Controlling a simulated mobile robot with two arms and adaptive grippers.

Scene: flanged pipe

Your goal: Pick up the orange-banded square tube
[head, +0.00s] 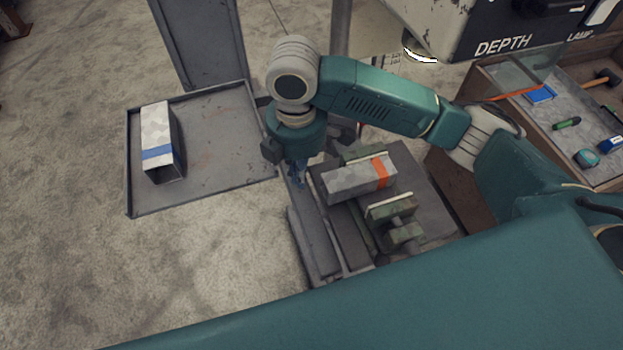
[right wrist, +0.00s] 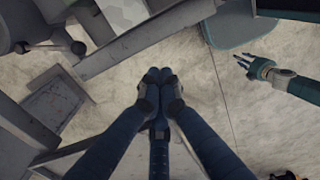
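The orange-banded square tube (head: 350,182) is a grey, blotchy tube with an orange band near its right end. It lies level between the green jaws of a vise (head: 392,208) in the head view. My right gripper (head: 298,182) points down just left of the tube, apart from it. In the right wrist view its blue fingers (right wrist: 159,78) meet at the tips with nothing between them. The tube cannot be made out there. My left gripper (right wrist: 243,64) shows small in the right wrist view, its fingers spread and empty; the head view does not show it.
A blue-banded square tube (head: 157,133) lies on a grey tray (head: 225,150) at left. A machine head marked DEPTH (head: 500,30) overhangs at upper right. A bench (head: 550,125) with tools stands at right. Bare floor (head: 70,240) lies at lower left.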

